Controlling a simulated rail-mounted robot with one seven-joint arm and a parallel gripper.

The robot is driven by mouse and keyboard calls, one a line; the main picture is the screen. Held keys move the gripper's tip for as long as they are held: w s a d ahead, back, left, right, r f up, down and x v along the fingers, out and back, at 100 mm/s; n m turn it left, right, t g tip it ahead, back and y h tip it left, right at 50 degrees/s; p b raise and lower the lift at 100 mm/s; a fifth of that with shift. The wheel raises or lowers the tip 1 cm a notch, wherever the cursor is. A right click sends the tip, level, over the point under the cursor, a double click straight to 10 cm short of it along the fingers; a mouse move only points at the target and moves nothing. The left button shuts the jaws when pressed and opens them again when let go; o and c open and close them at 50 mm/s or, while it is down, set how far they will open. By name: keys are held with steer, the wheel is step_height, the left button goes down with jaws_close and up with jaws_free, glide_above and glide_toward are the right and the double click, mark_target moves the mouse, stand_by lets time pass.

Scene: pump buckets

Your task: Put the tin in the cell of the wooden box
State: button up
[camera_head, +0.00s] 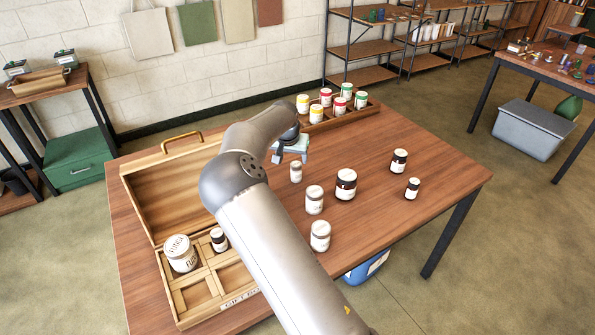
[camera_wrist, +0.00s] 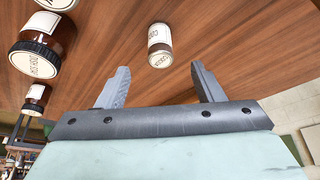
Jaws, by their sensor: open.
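The wooden box (camera_head: 172,203) stands open at the table's left, its lid tipped back. A large pale-lidded jar (camera_head: 180,253) and a small dark-lidded jar (camera_head: 218,239) sit in its cells; a front cell (camera_head: 198,292) is empty. My arm hides the box's right side. A small pale-lidded container (camera_head: 296,171), possibly the tin, stands upright on the table. Two larger similar ones (camera_head: 314,200) (camera_head: 320,235) stand closer to the front. My gripper (camera_head: 291,157) is open and empty above and behind the small container. In the wrist view, that container (camera_wrist: 160,45) appears just beyond the fingertips (camera_wrist: 160,68), untouched.
Dark-lidded jars (camera_head: 346,184) (camera_head: 399,160) (camera_head: 412,187) stand on the right of the table. A wooden tray (camera_head: 375,104) of several colour-labelled jars is at the back. The table's right front (camera_head: 400,220) is clear.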

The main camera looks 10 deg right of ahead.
mark_target(296, 170)
steer(key=p+x, duration=0.1)
steer(key=x, duration=0.5)
steer(key=shift+d, duration=0.1)
steer(key=shift+w+p+x, duration=0.2)
steer(key=shift+p+x, duration=0.8)
steer(key=shift+x, duration=1.7)
steer(key=shift+d+r, duration=0.1)
steer(key=shift+r, duration=0.05)
steer(key=c, duration=1.1)
steer(key=shift+c, duration=0.2)
